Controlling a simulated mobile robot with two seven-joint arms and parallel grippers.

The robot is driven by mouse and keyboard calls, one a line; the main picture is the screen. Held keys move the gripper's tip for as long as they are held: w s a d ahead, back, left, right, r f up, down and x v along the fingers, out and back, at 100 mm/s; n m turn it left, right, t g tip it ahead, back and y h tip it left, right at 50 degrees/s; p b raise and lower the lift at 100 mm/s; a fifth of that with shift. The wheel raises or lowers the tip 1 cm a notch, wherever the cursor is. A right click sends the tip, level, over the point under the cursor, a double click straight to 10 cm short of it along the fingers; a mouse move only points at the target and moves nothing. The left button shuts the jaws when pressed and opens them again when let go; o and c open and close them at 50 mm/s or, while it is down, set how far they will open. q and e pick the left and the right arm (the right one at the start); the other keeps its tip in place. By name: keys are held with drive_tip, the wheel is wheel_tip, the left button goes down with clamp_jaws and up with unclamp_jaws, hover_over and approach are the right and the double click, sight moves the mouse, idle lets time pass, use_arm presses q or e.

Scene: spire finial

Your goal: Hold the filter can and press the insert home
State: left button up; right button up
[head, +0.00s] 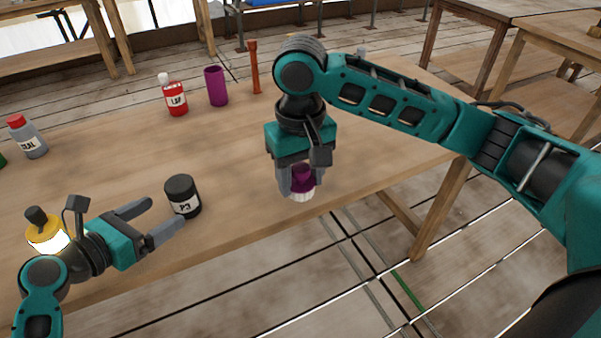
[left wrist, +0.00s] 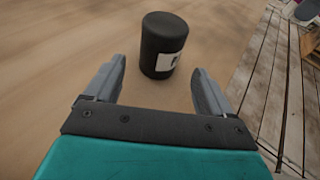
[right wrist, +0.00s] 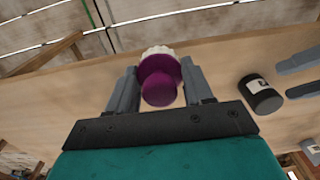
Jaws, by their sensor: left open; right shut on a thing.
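The filter can is a black cylinder (head: 182,196) with a white label reading P3, upright on the table. My left gripper (head: 165,218) is open beside it, its fingers pointing toward it. In the left wrist view the can (left wrist: 163,45) stands just beyond the open fingertips, slightly right of centre. My right gripper (head: 297,188) is shut on the insert (head: 302,178), a purple piece with a white ribbed end. It is held above the table's front edge, white end down. In the right wrist view the insert (right wrist: 160,83) sits between the fingers, and the can (right wrist: 260,95) is off to the right.
On the wooden table (head: 120,170) stand a red bottle (head: 173,97), a purple cylinder (head: 215,86), an orange-brown post (head: 254,68) and a grey bottle with a red cap (head: 27,137). A yellow-and-white container (head: 45,236) is close to my left arm. The table's middle is clear.

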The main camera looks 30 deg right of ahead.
sight(173, 205)
use_arm(q)
drive_tip(key=b+x, duration=0.1)
drive_tip(key=x, duration=0.2)
drive_tip(key=shift+a+f+b, duration=0.1)
drive_tip(key=shift+f+b, duration=0.05)
drive_tip(key=shift+b, duration=0.15)
use_arm(e)
wheel_tip(173, 205, down, 3)
drive_tip(key=shift+r, duration=0.2)
use_arm(q)
drive_tip(key=shift+w+d+p, duration=0.4)
drive_tip(key=shift+w+d, duration=0.15)
drive_tip(key=shift+d, duration=0.3)
use_arm(e)
drive_tip(key=shift+r, duration=0.4)
use_arm(q)
drive_tip(key=shift+x, duration=0.8)
drive_tip(key=shift+f, duration=0.1)
drive_tip(key=shift+c, duration=0.3)
drive_tip(key=c, duration=0.6)
